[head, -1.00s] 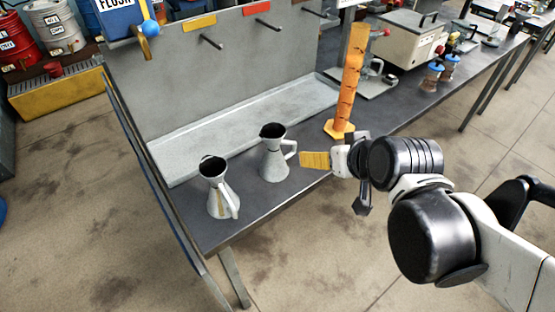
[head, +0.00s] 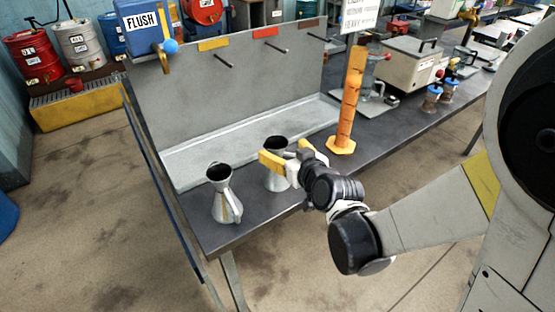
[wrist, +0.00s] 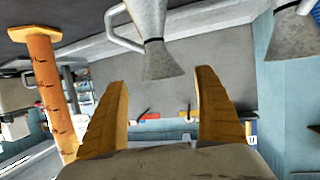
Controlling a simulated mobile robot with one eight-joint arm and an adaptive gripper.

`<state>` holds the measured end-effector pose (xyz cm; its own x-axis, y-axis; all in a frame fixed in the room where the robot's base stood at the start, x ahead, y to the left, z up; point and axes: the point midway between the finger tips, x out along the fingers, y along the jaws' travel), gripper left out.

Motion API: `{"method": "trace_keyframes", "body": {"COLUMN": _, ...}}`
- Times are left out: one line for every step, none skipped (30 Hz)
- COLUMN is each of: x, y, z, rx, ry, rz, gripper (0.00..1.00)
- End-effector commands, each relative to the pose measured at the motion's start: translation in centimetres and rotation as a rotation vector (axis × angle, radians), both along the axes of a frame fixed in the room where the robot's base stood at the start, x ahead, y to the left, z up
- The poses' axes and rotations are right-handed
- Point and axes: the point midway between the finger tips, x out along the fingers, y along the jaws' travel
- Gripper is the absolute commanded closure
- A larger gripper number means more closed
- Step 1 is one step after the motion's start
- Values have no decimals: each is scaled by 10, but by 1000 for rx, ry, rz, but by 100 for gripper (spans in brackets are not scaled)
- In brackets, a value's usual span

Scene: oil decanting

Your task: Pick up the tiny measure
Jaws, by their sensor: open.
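Two grey metal measures with flared mouths and side handles stand upright on the dark bench. The right measure (head: 275,182) is partly hidden behind my gripper (head: 284,152) in the head view. The left measure (head: 224,203) stands apart, nearer the bench's left end. I cannot tell from size which is the tiny one. My gripper is open, its yellow fingers spread at the right measure's upper part. In the inverted wrist view, a measure (wrist: 152,28) shows just ahead, between the fingertips (wrist: 162,78) sideways, with no visible grip. The other measure (wrist: 292,22) is at top right.
A tall orange graduated cylinder (head: 350,95) stands on the bench right of my gripper. A grey tray (head: 215,150) and upright back panel (head: 240,95) with pegs lie behind the measures. The bench around the left measure is clear.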

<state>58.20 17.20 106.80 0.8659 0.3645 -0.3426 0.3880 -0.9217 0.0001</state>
Motion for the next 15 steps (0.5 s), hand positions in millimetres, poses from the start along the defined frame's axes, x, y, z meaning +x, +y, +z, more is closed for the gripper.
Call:
{"method": "trace_keyframes", "body": {"x": 2, "y": 1, "z": -1, "rx": 0, "ry": 0, "rz": 0, "gripper": 19}}
{"method": "trace_keyframes", "body": {"x": 4, "y": 2, "z": -2, "rx": 0, "ry": 0, "rz": 0, "gripper": 19}}
{"method": "trace_keyframes", "body": {"x": 6, "y": 3, "z": -2, "rx": 0, "ry": 0, "rz": 0, "gripper": 19}}
{"method": "trace_keyframes", "body": {"x": 9, "y": 4, "z": -3, "rx": 0, "ry": 0, "rz": 0, "gripper": 19}}
{"method": "trace_keyframes", "body": {"x": 12, "y": 5, "z": -4, "rx": 0, "ry": 0, "rz": 0, "gripper": 19}}
{"method": "trace_keyframes", "body": {"x": 17, "y": 7, "z": -6, "rx": 0, "ry": 0, "rz": 0, "gripper": 19}}
{"method": "trace_keyframes", "body": {"x": 22, "y": 9, "z": -7, "rx": 0, "ry": 0, "rz": 0, "gripper": 19}}
{"method": "trace_keyframes", "body": {"x": 26, "y": 11, "z": -9, "rx": 0, "ry": 0, "rz": 0, "gripper": 19}}
{"method": "trace_keyframes", "body": {"x": 33, "y": 13, "z": -10, "rx": 0, "ry": 0, "rz": 0, "gripper": 19}}
{"method": "trace_keyframes", "body": {"x": 37, "y": 15, "z": -12, "rx": 0, "ry": 0, "rz": 0, "gripper": 19}}
{"method": "trace_keyframes", "body": {"x": 40, "y": 17, "z": -14, "rx": 0, "ry": 0, "rz": 0, "gripper": 19}}
{"method": "trace_keyframes", "body": {"x": 44, "y": 18, "z": -15, "rx": 0, "ry": 0, "rz": 0, "gripper": 19}}
{"method": "trace_keyframes", "body": {"x": 47, "y": 19, "z": -15, "rx": 0, "ry": 0, "rz": 0, "gripper": 19}}
{"method": "trace_keyframes", "body": {"x": 48, "y": 20, "z": -15, "rx": 0, "ry": 0, "rz": 0, "gripper": 19}}
{"method": "trace_keyframes", "body": {"x": 48, "y": 20, "z": -15, "rx": 0, "ry": 0, "rz": 0, "gripper": 19}}
